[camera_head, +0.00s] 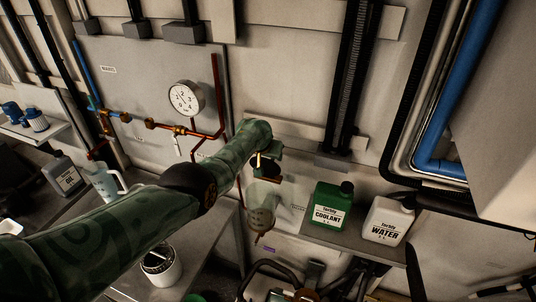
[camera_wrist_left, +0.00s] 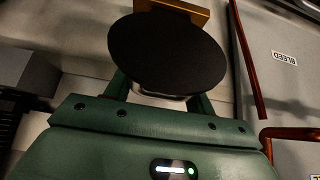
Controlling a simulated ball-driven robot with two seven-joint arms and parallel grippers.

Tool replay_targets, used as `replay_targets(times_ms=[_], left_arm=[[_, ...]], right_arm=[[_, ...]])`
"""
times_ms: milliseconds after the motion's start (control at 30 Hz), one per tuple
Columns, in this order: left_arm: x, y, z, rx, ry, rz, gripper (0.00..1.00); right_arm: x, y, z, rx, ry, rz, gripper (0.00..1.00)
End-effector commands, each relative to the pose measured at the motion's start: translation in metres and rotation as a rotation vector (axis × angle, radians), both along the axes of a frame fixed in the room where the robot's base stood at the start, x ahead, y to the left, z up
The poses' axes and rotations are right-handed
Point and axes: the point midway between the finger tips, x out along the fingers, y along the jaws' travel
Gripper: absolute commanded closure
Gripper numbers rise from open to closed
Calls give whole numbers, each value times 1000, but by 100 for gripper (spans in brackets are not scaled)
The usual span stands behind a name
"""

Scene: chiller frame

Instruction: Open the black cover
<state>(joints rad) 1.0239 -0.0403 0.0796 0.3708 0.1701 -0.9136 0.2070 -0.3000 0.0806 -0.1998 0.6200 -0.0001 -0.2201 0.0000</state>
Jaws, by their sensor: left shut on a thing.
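The black cover (camera_wrist_left: 165,52) shows as a dark round disc in the left wrist view, with a brass-coloured piece (camera_wrist_left: 178,10) at its far edge. In the head view the cover (camera_head: 267,171) is a small dark shape over a clear vessel (camera_head: 262,205) on the wall. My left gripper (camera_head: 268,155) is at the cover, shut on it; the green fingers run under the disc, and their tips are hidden. A thin pale rim shows below the disc's near edge. I cannot tell how far the cover is tilted. My right gripper is not in view.
A green coolant jug (camera_head: 328,207) and a white water jug (camera_head: 387,222) stand on a shelf right of the vessel. A pressure gauge (camera_head: 185,98) and copper pipes (camera_head: 180,129) are on the wall to the left.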

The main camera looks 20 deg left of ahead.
Motion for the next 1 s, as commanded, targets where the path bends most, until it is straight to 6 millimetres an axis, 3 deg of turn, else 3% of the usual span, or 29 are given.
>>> replay_targets(times_ms=[33, 833, 867, 1000], left_arm=[[-4, -3, -8, -4, 14, -3, 87], [-5, -3, -9, -3, 17, -4, 87], [-5, -3, -9, -3, 17, -4, 40], [-4, -2, -7, -2, 12, -3, 36]], right_arm=[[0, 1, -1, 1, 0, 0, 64], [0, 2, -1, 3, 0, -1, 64], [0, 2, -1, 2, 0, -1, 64], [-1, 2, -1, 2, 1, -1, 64]])
